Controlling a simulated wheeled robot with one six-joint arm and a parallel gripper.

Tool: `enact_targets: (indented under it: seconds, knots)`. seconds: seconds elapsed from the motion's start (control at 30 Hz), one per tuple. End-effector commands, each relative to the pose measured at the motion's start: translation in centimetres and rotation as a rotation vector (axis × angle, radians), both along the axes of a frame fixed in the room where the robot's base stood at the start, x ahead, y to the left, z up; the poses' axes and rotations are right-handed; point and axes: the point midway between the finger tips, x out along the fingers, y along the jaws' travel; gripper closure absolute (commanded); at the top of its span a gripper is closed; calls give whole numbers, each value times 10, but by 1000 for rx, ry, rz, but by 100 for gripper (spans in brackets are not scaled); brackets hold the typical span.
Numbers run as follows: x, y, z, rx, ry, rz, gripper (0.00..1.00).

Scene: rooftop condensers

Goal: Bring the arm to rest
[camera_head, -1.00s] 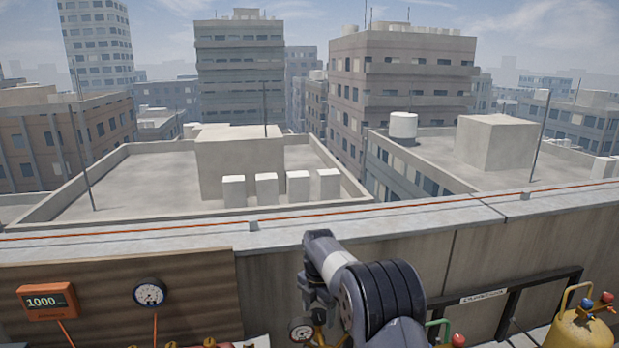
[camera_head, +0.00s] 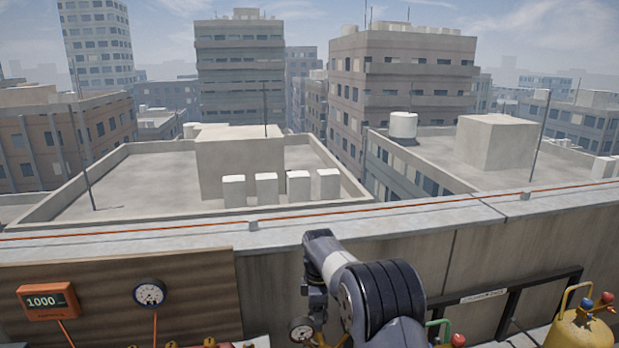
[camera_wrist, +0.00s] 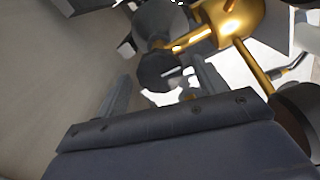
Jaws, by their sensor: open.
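My gripper (camera_wrist: 163,90) shows in the wrist view as two grey fingers standing apart beyond a dark bracket. It is open, and I see nothing clamped between the fingers. A brass fitting (camera_wrist: 236,18) with a thin brass stem and dark round parts lies beyond and to the right of the fingers. I cannot tell whether the fingers touch any of it. In the head view my arm is bent at the lower middle, in front of the parapet, and hides what is behind it. My gripper's fingers cannot be made out there.
A small gauge on brass fittings (camera_head: 302,329) sits close beside my arm. A wooden board (camera_head: 200,285) at left carries an orange meter (camera_head: 48,301) reading 1000 and a round gauge (camera_head: 150,293). A yellow cylinder (camera_head: 580,332) stands at right by a black rail (camera_head: 512,300). The parapet (camera_head: 400,222) runs behind.

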Motion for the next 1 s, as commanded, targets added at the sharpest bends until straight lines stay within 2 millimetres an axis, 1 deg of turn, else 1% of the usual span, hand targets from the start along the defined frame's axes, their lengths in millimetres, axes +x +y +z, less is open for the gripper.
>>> enact_targets:
  seconds: [1.0]
  knots:
    - [0,0,0,0,0,-820,33]
